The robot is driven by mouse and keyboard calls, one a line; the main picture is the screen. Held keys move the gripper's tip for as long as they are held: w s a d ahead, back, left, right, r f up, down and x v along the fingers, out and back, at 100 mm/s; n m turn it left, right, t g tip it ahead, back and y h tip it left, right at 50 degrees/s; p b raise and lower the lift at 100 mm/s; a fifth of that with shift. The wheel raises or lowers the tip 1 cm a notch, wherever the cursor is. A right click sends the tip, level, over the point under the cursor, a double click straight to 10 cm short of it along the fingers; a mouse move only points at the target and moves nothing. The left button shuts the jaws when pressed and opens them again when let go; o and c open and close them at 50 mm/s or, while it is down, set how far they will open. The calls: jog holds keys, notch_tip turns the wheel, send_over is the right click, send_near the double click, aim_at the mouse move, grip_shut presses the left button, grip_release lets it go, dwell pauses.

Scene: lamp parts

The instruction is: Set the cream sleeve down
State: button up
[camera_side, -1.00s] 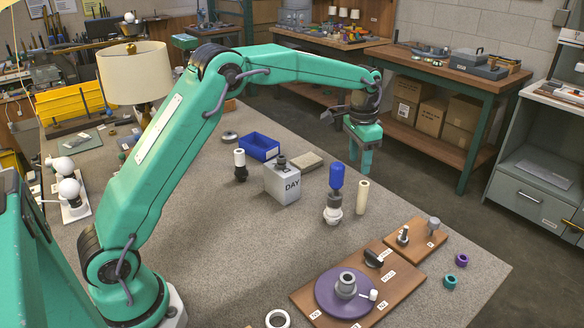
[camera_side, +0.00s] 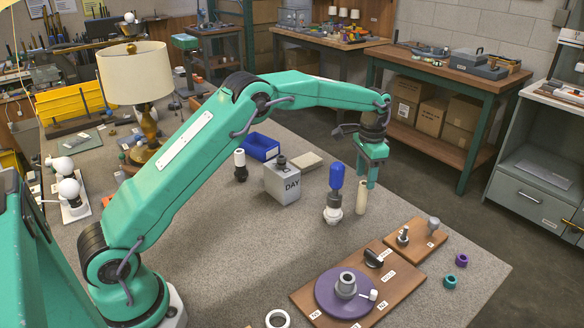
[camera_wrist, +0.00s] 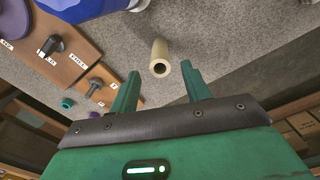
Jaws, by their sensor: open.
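The cream sleeve (camera_side: 361,198), a slim hollow tube, stands upright on the grey bench top. My gripper (camera_side: 367,181) is open, with its fingers close by the sleeve's upper part in the side view. In the wrist view, the sleeve (camera_wrist: 161,53) shows its open end between and just beyond the two spread fingertips of my gripper (camera_wrist: 160,69). I see no finger clearly touching it. Whether its top lies fully between the fingers is hard to tell from the side.
A blue-topped white part (camera_side: 335,195) stands close to the sleeve's left. The DAY block (camera_side: 282,184) and a blue bin (camera_side: 261,147) are farther left. Wooden boards (camera_side: 416,239) with fittings lie in front. The bench to the right of the sleeve is clear.

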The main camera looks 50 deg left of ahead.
aim_at(362, 196)
jog(key=shift+f, duration=3.85)
jog(key=shift+c, duration=0.2)
grip_shut()
